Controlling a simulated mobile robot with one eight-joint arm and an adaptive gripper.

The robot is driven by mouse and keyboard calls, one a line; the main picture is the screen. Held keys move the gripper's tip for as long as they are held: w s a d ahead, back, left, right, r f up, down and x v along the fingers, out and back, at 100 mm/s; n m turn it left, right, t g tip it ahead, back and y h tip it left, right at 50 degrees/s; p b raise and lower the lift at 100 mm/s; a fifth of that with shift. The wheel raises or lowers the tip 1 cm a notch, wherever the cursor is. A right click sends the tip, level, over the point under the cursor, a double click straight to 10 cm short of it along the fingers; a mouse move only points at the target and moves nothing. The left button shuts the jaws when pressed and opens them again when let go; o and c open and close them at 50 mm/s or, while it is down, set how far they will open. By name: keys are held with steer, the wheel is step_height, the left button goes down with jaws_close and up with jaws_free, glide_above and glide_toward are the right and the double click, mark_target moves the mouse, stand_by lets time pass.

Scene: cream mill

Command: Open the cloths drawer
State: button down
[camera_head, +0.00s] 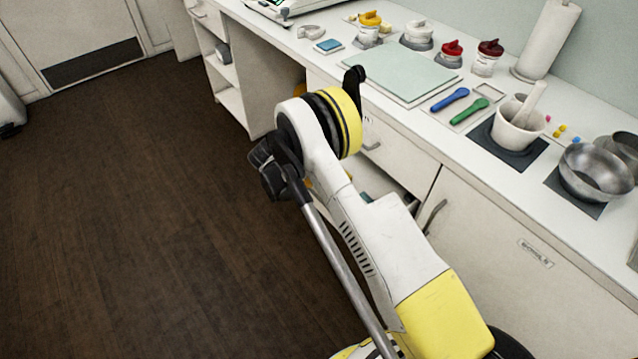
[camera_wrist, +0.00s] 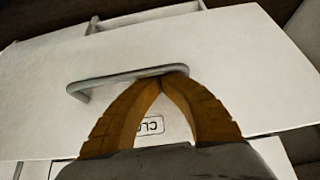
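The cloths drawer front (camera_wrist: 235,60) fills much of the wrist view, with a grey bar handle (camera_wrist: 110,82) and a partly hidden label (camera_wrist: 151,125) whose letters start "CLO", upside down. The drawer stands open by some amount: its side walls show behind the front's edge. My gripper (camera_wrist: 163,80) has its two tan fingers together at the tips. The tips meet at the right end of the bar and seem to reach behind it; I cannot tell if they touch it.
The white counter (camera_head: 335,60) runs along the right with a green mat (camera_head: 400,72), a mortar (camera_head: 518,128), metal bowls (camera_head: 590,172) and several jars. A closed cupboard door (camera_head: 490,245) is right of my arm. The dark floor (camera_head: 130,200) on the left is clear.

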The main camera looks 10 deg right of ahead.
steer(key=s+a, duration=0.3)
steer(key=a, duration=0.4)
steer(key=s+a, duration=0.4)
steer(key=a, duration=0.3)
steer(key=shift+a, duration=0.15)
